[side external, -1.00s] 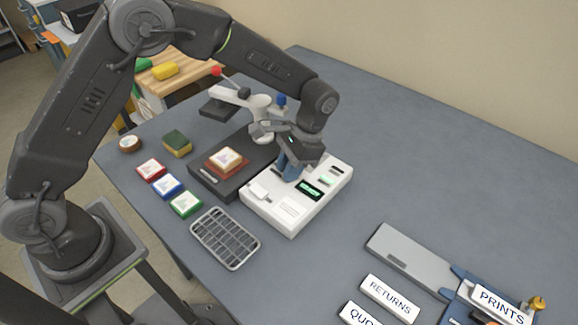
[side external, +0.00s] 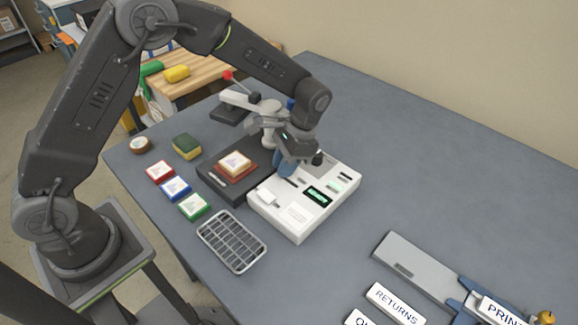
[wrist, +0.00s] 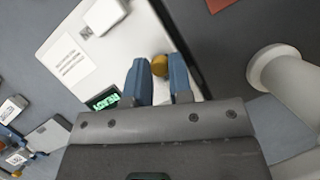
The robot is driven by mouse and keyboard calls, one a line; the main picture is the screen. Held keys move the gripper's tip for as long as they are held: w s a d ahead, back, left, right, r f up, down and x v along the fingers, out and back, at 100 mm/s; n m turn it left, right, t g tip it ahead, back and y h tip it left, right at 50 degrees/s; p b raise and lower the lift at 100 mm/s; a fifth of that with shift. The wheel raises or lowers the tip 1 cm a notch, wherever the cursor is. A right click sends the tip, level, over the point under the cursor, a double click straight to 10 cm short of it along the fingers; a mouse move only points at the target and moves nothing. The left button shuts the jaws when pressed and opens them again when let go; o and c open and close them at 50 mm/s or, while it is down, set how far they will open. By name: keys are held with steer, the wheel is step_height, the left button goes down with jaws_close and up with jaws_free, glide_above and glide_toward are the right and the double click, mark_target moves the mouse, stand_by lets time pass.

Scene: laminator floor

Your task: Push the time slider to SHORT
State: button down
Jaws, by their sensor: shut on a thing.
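The white control unit (side external: 282,218) stands on the grey table, with a lit green display (side external: 318,196). My gripper (side external: 287,168) reaches down to the unit's back-left part. In the wrist view its blue fingers (wrist: 160,85) stand on both sides of a small brass-yellow knob (wrist: 160,66), which I take for the time slider's knob. They are shut on it. The slot and any SHORT marking are hidden or too small to read. The display (wrist: 103,99) also shows left of the fingers in the wrist view.
A dark plate (side external: 222,183) with a reddish-brown block adjoins the unit's left side. A pale lever press (side external: 268,125) stands behind. A dark knob (side external: 318,158) sits right of my gripper. A wire rack (side external: 232,241) lies in front.

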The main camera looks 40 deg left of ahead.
steer(key=c, duration=1)
jaws_free()
steer(key=shift+a, duration=0.25)
steer(key=shift+c, duration=0.2)
steer(key=v, duration=1.4)
steer(key=shift+f, duration=0.1)
steer(key=s+a+r+n+t+h, duration=0.15)
steer(key=s+a+r+t, duration=0.3)
steer(key=s+r, duration=0.55)
steer(key=s+a+f+n+t, duration=0.1)
steer(key=s+a+t, duration=0.1)
steer(key=s, duration=0.5)
steer(key=s+a+f+n+t, duration=0.1)
steer(key=s+n+t, duration=0.1)
steer(key=s, duration=0.6)
steer(key=shift+s+a+f+t, duration=0.2)
steer(key=shift+a+t, duration=0.2)
steer(key=shift+t, duration=0.15)
